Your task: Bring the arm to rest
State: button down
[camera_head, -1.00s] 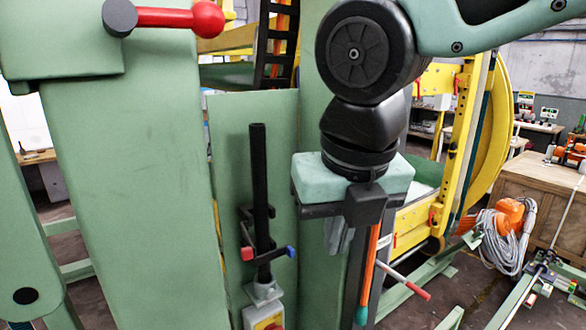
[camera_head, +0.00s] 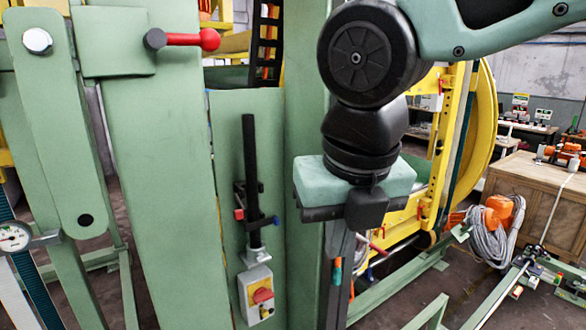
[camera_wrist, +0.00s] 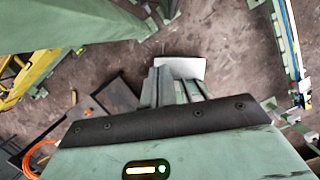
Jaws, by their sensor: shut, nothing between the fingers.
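My gripper (camera_head: 340,240) hangs below its teal housing (camera_head: 355,178) at the end of my bent arm in the head view. Its grey fingers point down and are partly hidden by the black bracket. They look shut and hold nothing. In the wrist view the grey fingers (camera_wrist: 158,86) show beyond the dark edge of the housing, over the floor.
Green machine panels (camera_head: 160,200) stand at left, with a red-knobbed lever (camera_head: 208,40). A black rod clamp (camera_head: 251,180) and a switch box (camera_head: 257,295) are left of my gripper. A yellow frame (camera_head: 445,140), coiled cable (camera_head: 492,240) and wooden crate (camera_head: 535,195) stand at right.

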jog(key=s+d+f+m+g+b, duration=0.1)
jog(key=s+d+f+m+b, duration=0.2)
jog(key=f+m, duration=0.4)
jog(key=s+d+f+m+g+b, duration=0.1)
jog(key=s+d+f+m+b, duration=0.2)
jog(key=f+m, duration=0.5)
jog(key=s+d+f+m+b, duration=0.2)
jog(key=f+m, duration=0.6)
jog(key=m, duration=0.8)
jog(key=s+b, duration=0.1)
jog(key=s, duration=0.1)
jog(key=shift+s+d+g+b, duration=0.3)
jog(key=shift+s+d+g, duration=0.05)
jog(key=shift+d+g, duration=0.05)
